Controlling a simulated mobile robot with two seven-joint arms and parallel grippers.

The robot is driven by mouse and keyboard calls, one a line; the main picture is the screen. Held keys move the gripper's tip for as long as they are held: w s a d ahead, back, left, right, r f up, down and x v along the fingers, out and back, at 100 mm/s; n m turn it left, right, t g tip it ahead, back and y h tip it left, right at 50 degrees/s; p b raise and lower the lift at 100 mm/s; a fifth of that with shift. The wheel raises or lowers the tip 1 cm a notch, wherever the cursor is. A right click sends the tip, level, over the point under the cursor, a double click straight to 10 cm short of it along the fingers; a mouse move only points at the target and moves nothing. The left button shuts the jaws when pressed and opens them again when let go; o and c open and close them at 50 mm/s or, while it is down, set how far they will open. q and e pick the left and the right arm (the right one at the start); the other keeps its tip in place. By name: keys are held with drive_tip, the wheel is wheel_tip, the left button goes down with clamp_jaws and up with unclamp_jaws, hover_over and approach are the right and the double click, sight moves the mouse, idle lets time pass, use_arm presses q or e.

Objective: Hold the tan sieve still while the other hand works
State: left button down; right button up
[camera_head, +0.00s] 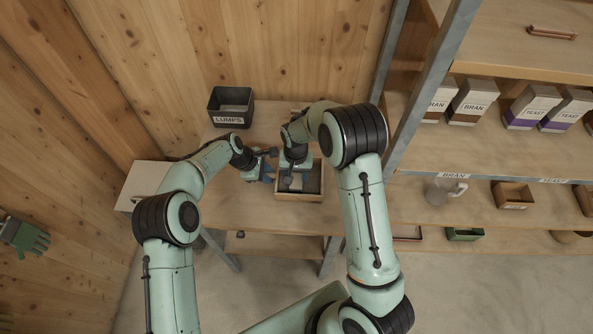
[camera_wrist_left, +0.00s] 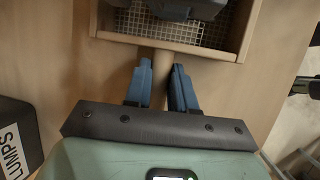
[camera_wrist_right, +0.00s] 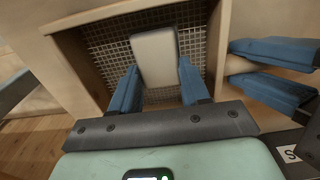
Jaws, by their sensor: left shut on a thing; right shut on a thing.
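The tan sieve (camera_head: 300,197) is a square wooden frame with a wire mesh floor, on the table; it also shows in both wrist views (camera_wrist_left: 165,43) (camera_wrist_right: 100,14). My left gripper (camera_head: 268,168) is shut on the sieve's round handle, seen between its blue fingers in the left wrist view (camera_wrist_left: 161,66). My right gripper (camera_wrist_right: 159,66) is inside the frame, shut on a pale grey block (camera_wrist_right: 154,57) over the mesh. Whether the block touches the mesh is unclear. In the head view my arms partly hide the sieve.
A dark bin labelled LUMPS (camera_head: 231,107) stands at the table's back left. Shelves at the right hold BRAN and YEAST boxes (camera_head: 473,101), a clear jug (camera_head: 440,191) and small bins (camera_head: 512,195). Wooden walls close in the back and left. The table front (camera_head: 240,212) is clear.

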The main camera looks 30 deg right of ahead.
drive_tip(key=shift+w+d+f, duration=0.1)
drive_tip(key=shift+w+d, duration=0.3)
drive_tip(key=shift+w, duration=0.25)
drive_tip(key=shift+w+d, duration=0.4)
drive_tip(key=shift+w, duration=0.25)
drive_tip(key=shift+s, duration=0.1)
drive_tip(key=shift+s+a+f, duration=0.1)
drive_tip(key=shift+s+a, duration=0.3)
drive_tip(key=shift+s, duration=0.25)
drive_tip(key=shift+s+a+f, duration=0.1)
drive_tip(key=shift+s+a, duration=0.3)
drive_tip(key=shift+s, duration=0.25)
drive_tip(key=shift+w+d+r, duration=0.1)
drive_tip(key=shift+w+d, duration=0.35)
drive_tip(key=shift+w, duration=0.1)
